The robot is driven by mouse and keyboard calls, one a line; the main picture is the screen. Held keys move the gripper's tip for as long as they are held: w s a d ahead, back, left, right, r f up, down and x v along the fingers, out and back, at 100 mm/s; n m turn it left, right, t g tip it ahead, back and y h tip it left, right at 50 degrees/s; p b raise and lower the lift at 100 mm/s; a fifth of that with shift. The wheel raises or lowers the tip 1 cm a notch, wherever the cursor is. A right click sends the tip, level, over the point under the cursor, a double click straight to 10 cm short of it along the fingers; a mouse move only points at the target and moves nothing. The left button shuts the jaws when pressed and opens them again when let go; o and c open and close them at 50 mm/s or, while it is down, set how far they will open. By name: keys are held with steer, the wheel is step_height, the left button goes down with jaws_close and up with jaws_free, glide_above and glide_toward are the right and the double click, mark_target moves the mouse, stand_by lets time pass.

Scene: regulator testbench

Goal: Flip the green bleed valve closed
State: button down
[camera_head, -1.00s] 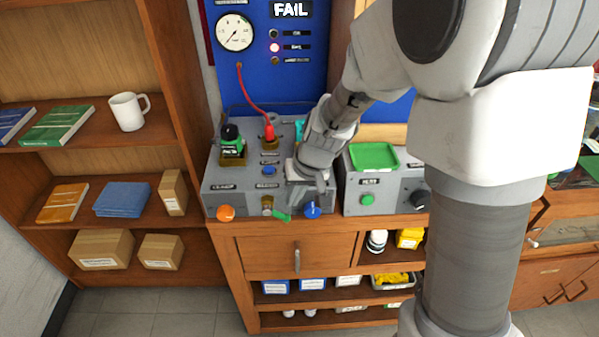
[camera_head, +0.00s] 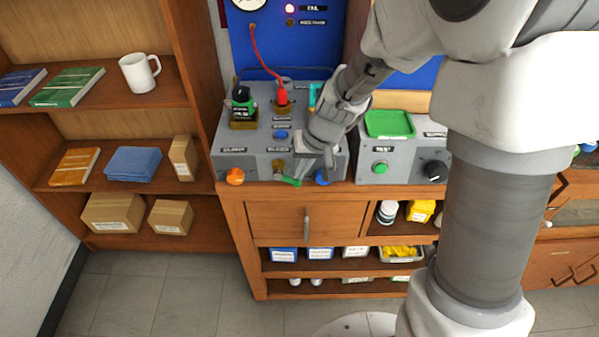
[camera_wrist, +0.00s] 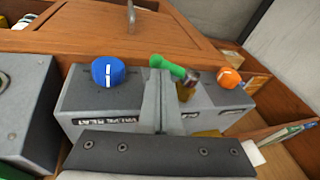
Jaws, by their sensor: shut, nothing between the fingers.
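The green bleed valve handle (camera_head: 291,181) sticks out sideways from the front of the grey testbench box (camera_head: 262,171), between the orange knob (camera_head: 235,177) and the blue knob (camera_head: 322,177). In the wrist view the green handle (camera_wrist: 168,66) slants from its metal stem (camera_wrist: 192,79) towards the blue knob (camera_wrist: 108,72). My gripper (camera_head: 304,178) reaches down over the front edge of the box, between the green handle and the blue knob. In the wrist view my gripper's fingers (camera_wrist: 157,82) are together and empty, beside the handle's free end. I cannot tell whether they touch it.
A second grey box with a green tray (camera_head: 390,123), a green button (camera_head: 380,168) and a black knob (camera_head: 434,170) stands to the right. A red plug (camera_head: 282,96) with a cable stands on the testbench box. A drawer (camera_head: 290,222) lies below. Shelves (camera_head: 115,187) stand on the left.

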mark_target(299, 183)
steer(key=shift+d+f+y+b, duration=0.1)
steer(key=shift+f+y+b, duration=0.55)
steer(key=shift+b, duration=2.2)
steer(key=shift+y+b, duration=0.25)
steer(key=shift+b, duration=0.4)
step_height(299, 183, down, 3)
steer(key=y+b, duration=0.3)
steer(key=b, duration=0.9)
steer(key=shift+r+m, duration=0.2)
steer(key=shift+m, duration=0.1)
steer(key=shift+a+f+b, duration=0.25)
steer(key=shift+f+b, duration=0.1)
steer(key=shift+b, duration=0.45)
steer(key=shift+a+f+b, duration=0.1)
steer(key=shift+a+b, duration=0.05)
steer(key=shift+b, duration=0.15)
steer(key=p+v, duration=0.5)
steer(key=v, duration=1.2)
steer(key=shift+s+d+f, duration=0.15)
steer(key=shift+s+d, duration=0.15)
steer(key=shift+d, duration=0.15)
